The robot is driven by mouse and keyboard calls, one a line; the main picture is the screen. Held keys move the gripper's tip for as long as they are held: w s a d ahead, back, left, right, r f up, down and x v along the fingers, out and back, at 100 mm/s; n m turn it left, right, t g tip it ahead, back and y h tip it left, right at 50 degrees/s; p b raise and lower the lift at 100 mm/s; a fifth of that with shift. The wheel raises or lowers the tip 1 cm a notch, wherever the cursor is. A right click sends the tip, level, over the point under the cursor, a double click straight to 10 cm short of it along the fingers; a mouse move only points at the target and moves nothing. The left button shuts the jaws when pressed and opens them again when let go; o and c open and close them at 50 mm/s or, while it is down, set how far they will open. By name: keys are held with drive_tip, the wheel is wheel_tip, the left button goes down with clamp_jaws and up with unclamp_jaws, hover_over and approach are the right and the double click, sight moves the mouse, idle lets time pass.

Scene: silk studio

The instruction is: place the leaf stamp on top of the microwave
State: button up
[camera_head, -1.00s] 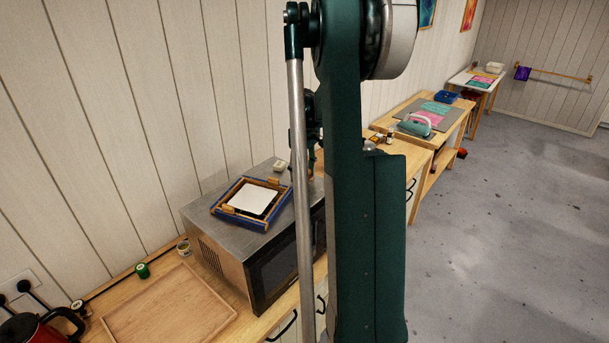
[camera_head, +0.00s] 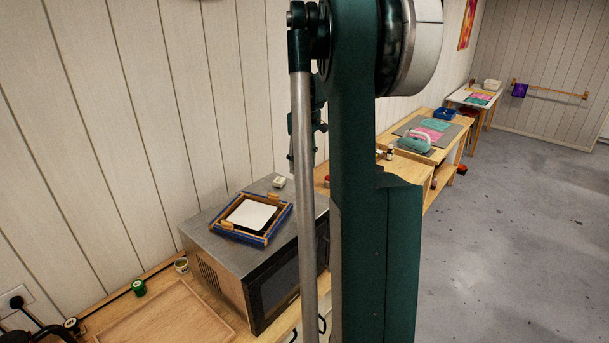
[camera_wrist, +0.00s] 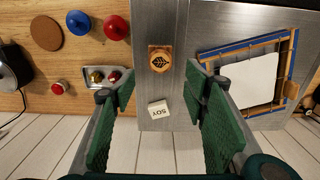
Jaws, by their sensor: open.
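The leaf stamp (camera_wrist: 160,58), a small square wooden piece with a dark leaf mark, sits on the grey metal top of the microwave (camera_wrist: 185,25), near its left edge in the wrist view. My gripper (camera_wrist: 160,86) is open and empty, with its green fingers spread apart. The stamp shows just beyond the gap between the fingertips, apart from both. In the head view the microwave (camera_head: 212,243) stands on the wooden counter; my arm covers part of it, and I cannot make out the stamp there.
A white block marked SOY (camera_wrist: 159,109) sits on the microwave near the stamp. A blue-edged wooden frame with a white sheet (camera_head: 251,214) also lies on top. Red and blue knobs (camera_wrist: 116,27) and a small metal tray (camera_wrist: 105,77) are on the counter alongside.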

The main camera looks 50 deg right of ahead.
drive_tip(key=shift+r, duration=0.5)
drive_tip(key=shift+a, duration=0.1)
idle(0.5)
drive_tip(key=s+a+r+t+h, duration=0.1)
drive_tip(key=a+r+t, duration=0.15)
drive_tip(key=a, duration=1.35)
drive_tip(key=s+a+r+t, duration=0.1)
drive_tip(key=s+a+r, duration=0.15)
drive_tip(key=a, duration=1.25)
drive_tip(key=s+a+f+t, duration=0.1)
drive_tip(key=s+a+f, duration=0.1)
drive_tip(key=s+a, duration=0.3)
drive_tip(key=s+a+f+t, duration=0.1)
drive_tip(key=s+a, duration=0.4)
drive_tip(key=a, duration=0.7)
drive_tip(key=s+a+f+t+y, duration=0.1)
drive_tip(key=s+a+f, duration=0.3)
drive_tip(key=a, duration=0.4)
drive_tip(key=shift+s+a+t, duration=0.15)
drive_tip(key=shift+s+t, duration=0.2)
drive_tip(key=shift+s, duration=0.4)
